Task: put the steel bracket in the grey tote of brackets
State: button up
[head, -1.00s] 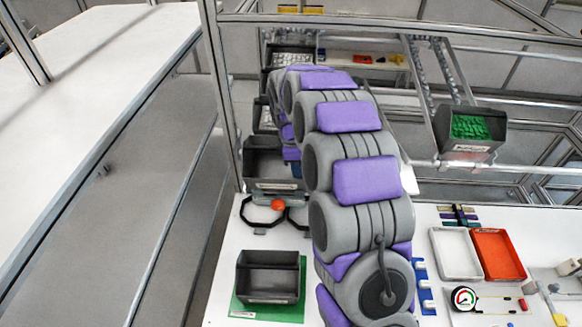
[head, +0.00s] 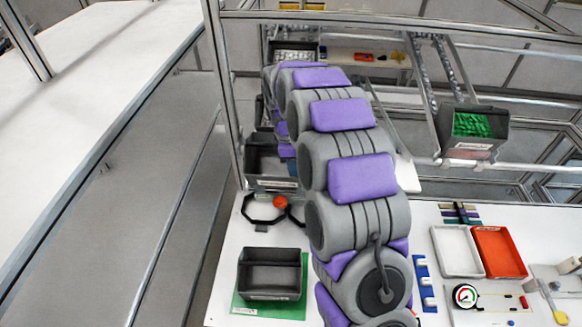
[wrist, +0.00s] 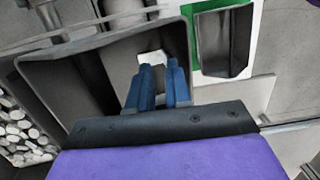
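My gripper (wrist: 158,75) shows in the wrist view as two blue fingers close together, over or inside an open grey tote (wrist: 60,90). A small pale piece (wrist: 150,58), possibly the steel bracket, is at the fingertips. I cannot tell whether it is gripped or lies beyond them. A grey tote in the rear row shows in the head view (head: 270,184), partly behind my arm, which hides my gripper there. No brackets can be made out in its visible part. Another grey tote (head: 270,292) stands on a green mat and looks empty; it also shows in the wrist view (wrist: 224,40).
A bin of silvery pieces (wrist: 22,135) is beside the tote in the wrist view. A bin of green parts (head: 472,125) is on the right rack. White (head: 457,252) and red (head: 499,252) trays and a gauge (head: 465,297) are on the bench. A frame post (head: 222,90) stands left of my arm.

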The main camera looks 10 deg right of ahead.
notch_tip(320, 180, up, 10)
jog(key=s+a+r+m, duration=0.1)
jog(key=s+r+m, duration=0.3)
jog(key=s, duration=0.6)
jog(key=s+f+m, duration=0.1)
jog(key=s+m, duration=0.2)
jog(key=s, duration=0.7)
jog(key=s+f+m+y, duration=0.1)
jog(key=s+m, duration=0.3)
jog(key=s, duration=0.7)
jog(key=s+f+m+g, duration=0.1)
jog(key=s+f+m, duration=0.1)
jog(key=s, duration=0.8)
jog(key=shift+s+f+m, duration=0.25)
jog(key=shift+m, duration=0.45)
jog(key=shift+f, duration=0.1)
